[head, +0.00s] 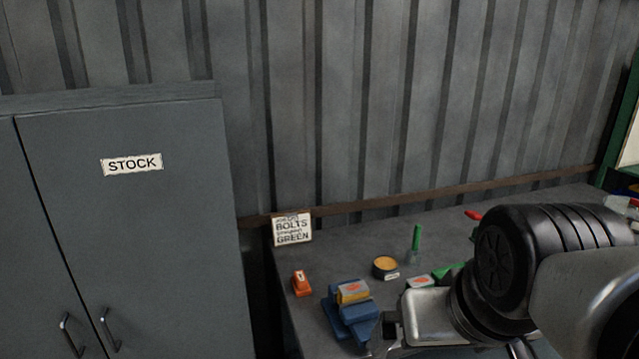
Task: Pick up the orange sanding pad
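The orange sanding pad (353,292) appears to be the small block with yellow-orange sides and a grey top with a red mark. It rests on or against a blue block-like object (350,318) near the front left of the bench. My gripper (388,332) is at the bottom of the view, just right of the blue object and lower in the picture than the pad. Only a dark part of its end shows beside my wrist, and its fingers are mostly hidden. I see nothing held in it.
The grey bench (330,260) also bears an orange-red labelled item (301,283), a tin (385,267), a green upright piece (416,238) and a similar green-sided pad (423,282). A sign (292,229) stands at the back left. A grey cabinet (150,230) is left.

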